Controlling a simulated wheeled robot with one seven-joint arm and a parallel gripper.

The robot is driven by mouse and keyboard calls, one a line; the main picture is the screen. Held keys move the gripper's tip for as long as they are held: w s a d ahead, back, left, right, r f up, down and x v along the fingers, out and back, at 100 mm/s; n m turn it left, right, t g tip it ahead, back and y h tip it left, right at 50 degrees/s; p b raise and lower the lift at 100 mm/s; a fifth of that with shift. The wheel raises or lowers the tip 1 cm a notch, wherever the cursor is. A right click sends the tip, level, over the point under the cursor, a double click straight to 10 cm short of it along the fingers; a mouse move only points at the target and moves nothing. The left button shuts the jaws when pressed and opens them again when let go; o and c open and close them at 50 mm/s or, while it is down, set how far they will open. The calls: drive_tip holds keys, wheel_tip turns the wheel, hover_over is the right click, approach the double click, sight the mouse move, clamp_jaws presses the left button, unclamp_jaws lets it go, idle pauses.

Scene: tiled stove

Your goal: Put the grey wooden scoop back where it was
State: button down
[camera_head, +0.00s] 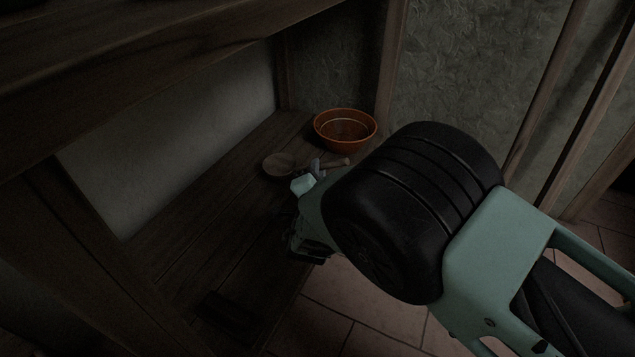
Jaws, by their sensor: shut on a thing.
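The grey wooden scoop (279,165) shows over the dark wooden shelf (190,247), its round bowl to the left and its lighter handle (337,162) to the right. My gripper (316,167) is shut on the scoop between the bowl and the handle end. The scoop lies roughly level. I cannot tell whether it touches the boards or is held just above them. My arm hides part of the shelf's front edge.
An orange bowl (345,128) stands at the back right of the shelf, just behind the scoop's handle. A thick wooden beam (150,60) runs above. Tiled floor (365,310) lies below right.

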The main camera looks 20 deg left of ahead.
drive_tip(key=shift+w+f, duration=0.1)
drive_tip(key=shift+f, duration=0.65)
drive_tip(key=shift+r, duration=0.15)
drive_tip(key=c, duration=1.4)
unclamp_jaws()
drive_tip(key=shift+f, duration=0.2)
drive_tip(key=shift+r, duration=0.25)
drive_tip(key=p+v, duration=0.7)
drive_tip(key=v, duration=0.4)
drive_tip(key=shift+s+d+f+p, duration=0.15)
drive_tip(key=shift+s+p, duration=0.2)
drive_tip(key=shift+s, duration=0.2)
